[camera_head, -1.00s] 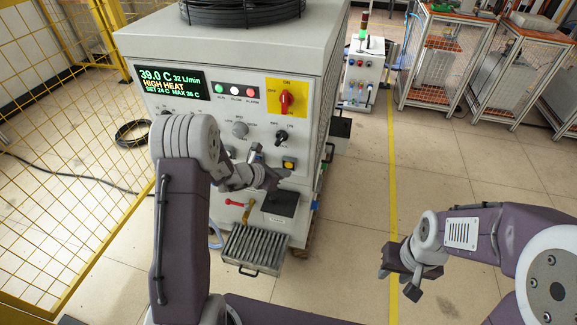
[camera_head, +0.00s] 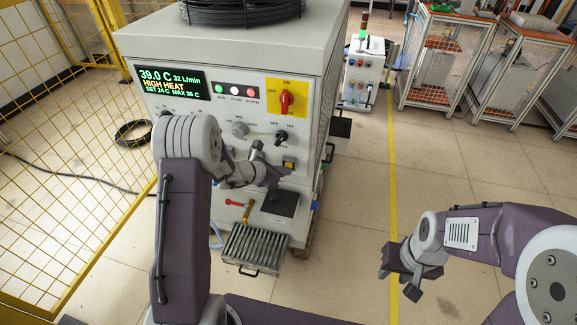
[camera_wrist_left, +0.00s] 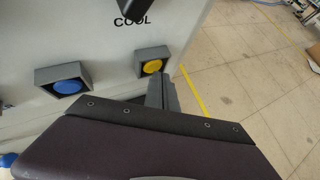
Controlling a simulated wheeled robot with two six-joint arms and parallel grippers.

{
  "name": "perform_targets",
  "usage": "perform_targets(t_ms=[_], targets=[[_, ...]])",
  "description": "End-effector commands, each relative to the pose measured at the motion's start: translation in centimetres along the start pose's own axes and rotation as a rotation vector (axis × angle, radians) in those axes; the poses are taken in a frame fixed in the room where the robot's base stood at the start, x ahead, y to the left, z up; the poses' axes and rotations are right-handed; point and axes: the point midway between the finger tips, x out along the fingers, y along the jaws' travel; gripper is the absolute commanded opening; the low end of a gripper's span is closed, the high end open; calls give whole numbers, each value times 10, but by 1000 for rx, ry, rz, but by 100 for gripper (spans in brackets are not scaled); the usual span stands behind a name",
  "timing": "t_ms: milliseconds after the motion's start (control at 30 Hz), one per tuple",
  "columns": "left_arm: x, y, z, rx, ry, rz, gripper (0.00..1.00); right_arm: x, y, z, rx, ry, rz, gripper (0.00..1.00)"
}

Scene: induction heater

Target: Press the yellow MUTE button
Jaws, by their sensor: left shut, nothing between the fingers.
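The yellow MUTE button (camera_head: 290,164) sits in a dark square housing on the lower right of the grey machine's front. It also shows in the left wrist view (camera_wrist_left: 152,66), facing the camera, with its housing open to view. My left gripper (camera_head: 286,174) is shut and empty, just below the button in the head view. In the left wrist view the narrow fingers (camera_wrist_left: 162,92) lie just below and right of the button; I cannot tell whether they touch its housing. My right gripper (camera_head: 396,279) hangs over the floor at the right, away from the machine; its finger gap is unclear.
A blue button (camera_wrist_left: 68,82) in a similar housing is left of the yellow one. Above are a black knob (camera_head: 281,138) and a red switch (camera_head: 287,101). Below are a black box (camera_head: 279,203) and a slatted tray (camera_head: 252,248).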

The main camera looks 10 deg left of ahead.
Motion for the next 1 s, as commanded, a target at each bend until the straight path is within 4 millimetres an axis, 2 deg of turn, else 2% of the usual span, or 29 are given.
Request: perform_targets(t_ms=[1000], targets=[[6, 5, 6, 1, -3, 1, 0, -1, 0, 0, 0, 0, 0, 36]])
